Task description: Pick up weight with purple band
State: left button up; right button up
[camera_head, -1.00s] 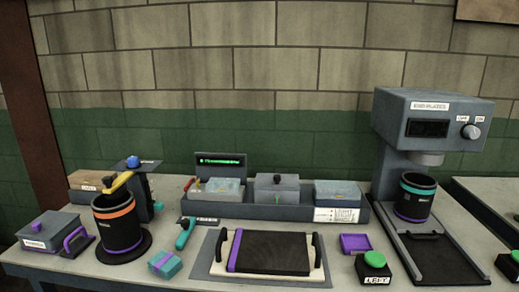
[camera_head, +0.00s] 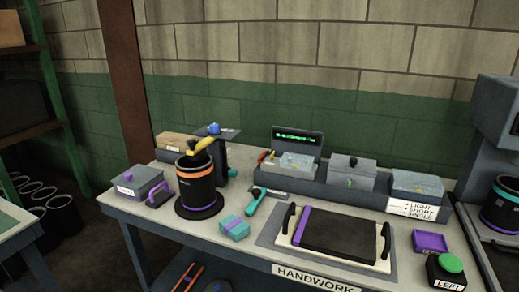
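Several things here carry purple, and I cannot tell for sure which is the weight. A small teal block (camera_head: 241,231) with a purple band across it lies on the front of the bench, right of the black cylinder. A flat black slab (camera_head: 345,235) with a purple band along its left edge lies on a pale board with black handles. A small dark piece with a purple handle (camera_head: 159,192) sits beside a grey box at the left end. Neither of my grippers is in view.
A black cylinder with an orange band (camera_head: 196,184) stands on a round base. A grey tray (camera_head: 368,202) holding several boxes runs along the back. A purple tray (camera_head: 430,241) and a green button (camera_head: 449,264) are at right. A green rack (camera_head: 55,110) stands far left.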

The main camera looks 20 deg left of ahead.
aim_at(155, 202)
jog(key=u, duration=1.25)
